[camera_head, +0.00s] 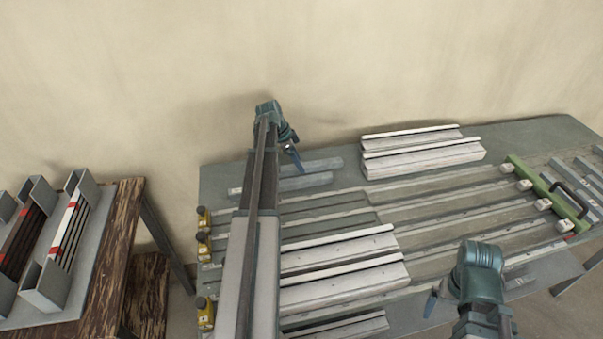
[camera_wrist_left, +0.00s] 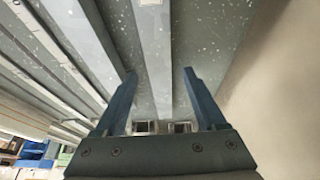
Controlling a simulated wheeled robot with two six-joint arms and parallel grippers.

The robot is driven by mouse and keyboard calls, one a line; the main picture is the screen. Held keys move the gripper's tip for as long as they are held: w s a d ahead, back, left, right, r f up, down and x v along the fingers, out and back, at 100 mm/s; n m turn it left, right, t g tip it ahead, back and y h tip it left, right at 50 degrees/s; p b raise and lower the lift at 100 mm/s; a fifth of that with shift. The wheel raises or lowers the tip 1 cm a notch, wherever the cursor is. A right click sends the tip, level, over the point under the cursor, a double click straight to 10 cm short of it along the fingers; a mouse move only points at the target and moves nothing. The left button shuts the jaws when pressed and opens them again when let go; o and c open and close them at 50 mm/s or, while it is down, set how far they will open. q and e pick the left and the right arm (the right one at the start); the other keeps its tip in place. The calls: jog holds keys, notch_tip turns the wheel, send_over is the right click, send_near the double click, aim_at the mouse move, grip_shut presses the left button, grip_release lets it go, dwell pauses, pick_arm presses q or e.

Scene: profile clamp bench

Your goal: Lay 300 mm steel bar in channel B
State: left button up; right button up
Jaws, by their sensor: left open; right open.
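Two plain grey bars lie side by side at the back left of the bench: a rear bar (camera_head: 320,164) and a front bar (camera_head: 306,182). I cannot read which is the 300 mm steel bar. My left gripper (camera_head: 296,162) is open above them. In the left wrist view, its fingers (camera_wrist_left: 159,74) stand apart, one on either side of a grey bar (camera_wrist_left: 152,35); whether they touch it is unclear. Long parallel channels (camera_head: 415,206) run across the bench; no letter B is readable. My right gripper (camera_head: 433,300) is open and empty over the front of the bench.
White-topped profiles (camera_head: 425,158) lie at the back and more profiles (camera_head: 340,272) at the front left. Yellow blocks (camera_head: 204,247) line the left edge. A green stop bar (camera_head: 545,192) crosses the right end. A rack of bars (camera_head: 70,235) stands on a wooden table at left.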

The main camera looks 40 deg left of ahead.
pick_arm(q)
jog(key=shift+b+x, duration=0.5)
jog(key=shift+x, duration=0.55)
jog(key=shift+r, duration=0.1)
grip_shut()
